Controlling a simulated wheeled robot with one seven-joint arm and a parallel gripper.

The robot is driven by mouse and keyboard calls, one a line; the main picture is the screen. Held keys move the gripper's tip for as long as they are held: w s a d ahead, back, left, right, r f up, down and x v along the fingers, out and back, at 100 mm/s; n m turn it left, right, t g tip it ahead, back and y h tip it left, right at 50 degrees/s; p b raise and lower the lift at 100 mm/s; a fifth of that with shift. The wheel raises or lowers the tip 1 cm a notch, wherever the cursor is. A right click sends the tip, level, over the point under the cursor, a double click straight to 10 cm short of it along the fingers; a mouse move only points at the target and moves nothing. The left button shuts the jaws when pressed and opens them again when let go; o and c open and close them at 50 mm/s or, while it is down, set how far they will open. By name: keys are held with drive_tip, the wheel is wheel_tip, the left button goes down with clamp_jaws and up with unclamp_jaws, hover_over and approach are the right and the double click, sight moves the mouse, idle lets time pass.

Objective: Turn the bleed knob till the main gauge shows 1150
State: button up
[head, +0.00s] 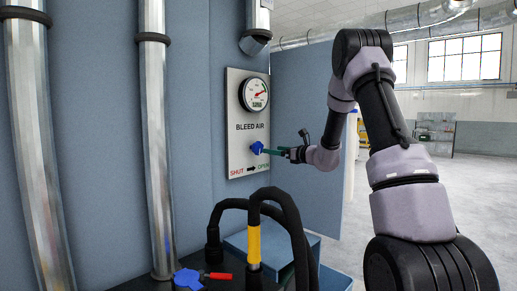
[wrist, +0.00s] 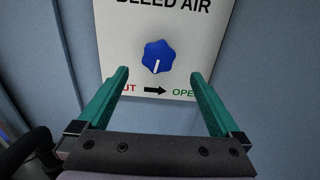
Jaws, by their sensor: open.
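The blue bleed knob (head: 257,148) sits on the white BLEED AIR panel (head: 235,160), low and right of its middle. In the wrist view the knob (wrist: 159,57) is lobed, and its white mark points down and slightly left. The main gauge (head: 255,94) is at the top of the panel; its red needle points up and right, but its numbers are too small to read. My gripper (head: 266,150) is at the knob in the head view. In the wrist view my gripper (wrist: 158,75) has its green fingers wide apart, one on each side below the knob, not touching it.
Black bent hoses (head: 285,210), one with a yellow band, rise in front below the panel. Metal pipes (head: 157,130) run up the wall at left. Open floor (head: 440,200) lies at right.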

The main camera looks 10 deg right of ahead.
sight(261, 148)
drive_tip(key=x, duration=1)
drive_tip(key=shift+w+a, duration=0.1)
drive_tip(key=shift+a, duration=0.05)
drive_tip(key=shift+c, duration=0.3)
drive_tip(key=c, duration=1.3)
drive_tip(key=shift+o, duration=0.2)
drive_tip(key=shift+m, duration=0.3)
drive_tip(key=m, duration=0.5)
drive_tip(key=shift+m, duration=0.3)
drive_tip(key=m, duration=0.5)
drive_tip(key=shift+m, duration=0.4)
